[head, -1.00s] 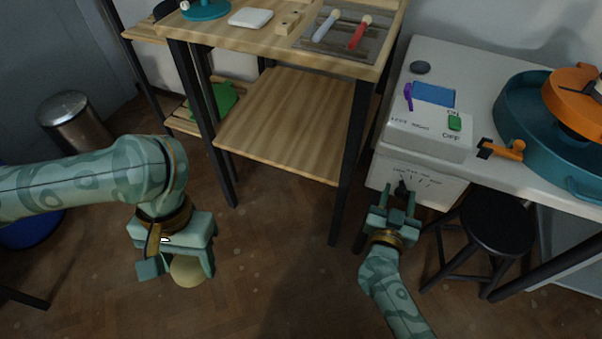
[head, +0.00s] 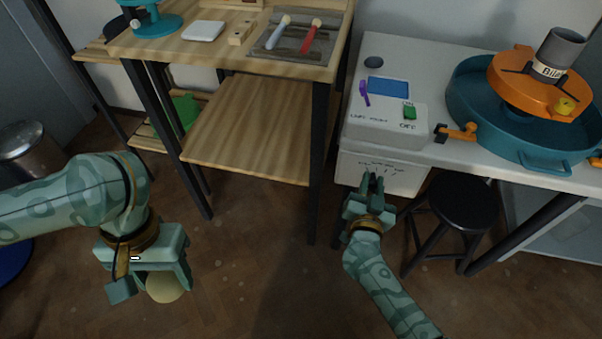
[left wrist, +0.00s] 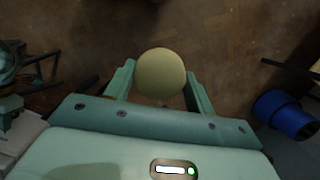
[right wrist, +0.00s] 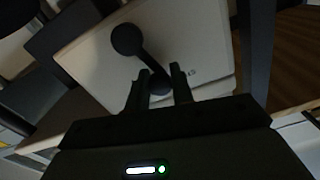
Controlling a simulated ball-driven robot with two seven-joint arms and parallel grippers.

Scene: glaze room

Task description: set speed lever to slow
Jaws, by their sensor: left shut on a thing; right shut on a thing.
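The speed lever is a black lever with a round hub (right wrist: 127,40), on the pale front panel of the control box in the right wrist view. My right gripper (right wrist: 158,92) is shut on the lever's end, with a finger on either side. In the head view the right gripper (head: 372,184) is at the box's front panel (head: 405,180), below a fan of dark scale marks; it hides most of the lever. The scale words are too small to read. My left gripper (head: 160,280) is shut on a pale yellow ball (left wrist: 160,73), held above the floor, away from the box.
The white table (head: 455,150) carries the control box top (head: 385,122) with a green switch, and a teal basin (head: 475,115) with an orange wheel. A black stool (head: 465,200) stands right of my right gripper. A wooden shelf unit (head: 250,130) stands left of it.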

